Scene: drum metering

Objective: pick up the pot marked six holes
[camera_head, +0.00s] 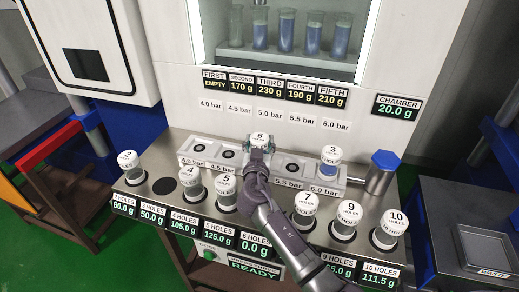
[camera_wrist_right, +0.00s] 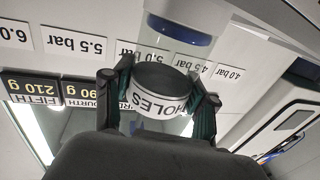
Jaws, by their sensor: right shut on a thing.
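The pot marked 6 holes (camera_head: 260,140) has a white lid and is held at the back row of holes, in line with its middle position. I cannot tell whether it is seated or just above; the arm hides the spot below it. My right gripper (camera_head: 259,148) is shut on this pot. In the right wrist view the pot (camera_wrist_right: 157,103) shows its dark round end and a white band reading "HOLES", between the two fingers (camera_wrist_right: 160,100). The front display for 6 holes (camera_head: 252,245) reads 0.0 g. My left gripper is not in view.
Pots 4 (camera_head: 191,182), 5 (camera_head: 226,190), 7 (camera_head: 304,209), 9 (camera_head: 346,219) and 10 (camera_head: 388,229) stand along the front row. Pot 3 (camera_head: 331,158) stands at 6.0 bar. A blue-capped cylinder (camera_head: 381,172) is right of it. One front hole (camera_head: 164,186) is empty.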

